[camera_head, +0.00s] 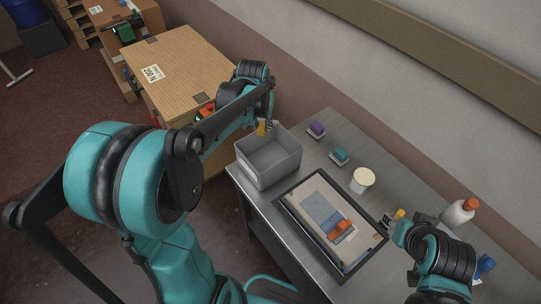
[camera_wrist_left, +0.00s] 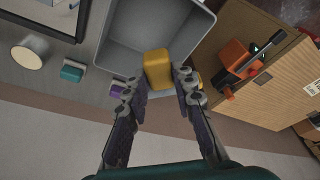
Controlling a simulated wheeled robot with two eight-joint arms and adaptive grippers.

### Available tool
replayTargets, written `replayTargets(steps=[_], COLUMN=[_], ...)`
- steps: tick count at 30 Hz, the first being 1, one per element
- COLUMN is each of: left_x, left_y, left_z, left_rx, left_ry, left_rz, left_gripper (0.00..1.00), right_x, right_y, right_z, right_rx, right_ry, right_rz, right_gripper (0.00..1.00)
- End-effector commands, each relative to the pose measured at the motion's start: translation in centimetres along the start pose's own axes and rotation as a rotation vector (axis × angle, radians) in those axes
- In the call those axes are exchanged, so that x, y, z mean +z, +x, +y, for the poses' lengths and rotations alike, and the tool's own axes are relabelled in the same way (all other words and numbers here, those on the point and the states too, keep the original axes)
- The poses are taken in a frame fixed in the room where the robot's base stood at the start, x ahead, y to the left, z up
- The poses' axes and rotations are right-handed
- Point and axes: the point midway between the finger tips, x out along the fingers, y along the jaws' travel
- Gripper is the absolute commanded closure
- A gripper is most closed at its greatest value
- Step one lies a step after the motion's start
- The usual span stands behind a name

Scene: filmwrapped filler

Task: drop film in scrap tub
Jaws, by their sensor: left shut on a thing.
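The grey open scrap tub (camera_head: 285,167) stands at the far left end of the steel table; it also fills the top of the left wrist view (camera_wrist_left: 120,30). My left gripper (camera_head: 266,122) is at the tub's back edge. In the left wrist view it (camera_wrist_left: 160,76) is shut on a yellow piece (camera_wrist_left: 157,62), which looks like the film. The piece overlaps the tub's near wall and opening there; its height above the rim is unclear. The tub's visible inside looks empty. My right gripper (camera_head: 397,217) is beside the black-framed tray, its fingers partly hidden.
The black-framed tray (camera_head: 283,199) holds a beige panel with a blue-grey patch and an orange item (camera_head: 341,229). A purple block (camera_head: 317,128), a teal block (camera_head: 340,154), a white round container (camera_head: 362,180) and a red-capped bottle (camera_head: 458,213) line the wall side. Wooden crates stand beyond the tub.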

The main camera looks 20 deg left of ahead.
Motion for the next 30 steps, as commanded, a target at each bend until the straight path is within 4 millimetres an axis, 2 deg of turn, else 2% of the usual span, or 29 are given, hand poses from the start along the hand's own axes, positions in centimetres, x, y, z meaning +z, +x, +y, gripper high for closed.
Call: replayTargets(steps=[1, 9, 20, 21, 23, 30], left_x=[0.3, 1.1, 1.2, 1.2, 1.2, 1.2], left_y=[1.0, 4.0, 4.4, 4.4, 4.4, 4.5], left_z=[0.0, 0.0, 0.0, 0.0, 0.0, 0.0], left_rx=[0.000, 0.000, 0.000, 0.000, 0.000, 0.000], left_ry=[0.000, 0.001, 0.001, 0.001, 0.001, 0.001], left_rz=[0.000, 0.000, 0.000, 0.000, 0.000, 0.000], left_gripper=[0.99, 0.99, 0.99, 0.67, 0.51, 0.51], right_x=[0.5, 1.9, 2.1, 2.1, 2.1, 2.1], right_y=[0.7, 2.7, 2.9, 2.9, 2.9, 2.9], right_z=[0.0, 0.0, 0.0, 0.0, 0.0, 0.0], right_rx=[0.000, 0.000, 0.000, 0.000, 0.000, 0.000], right_ry=[0.000, 0.000, 0.000, 0.000, 0.000, 0.000], right_rz=[0.000, 0.000, 0.000, 0.000, 0.000, 0.000], right_gripper=[0.60, 0.60, 0.60, 0.60, 0.60, 0.60])
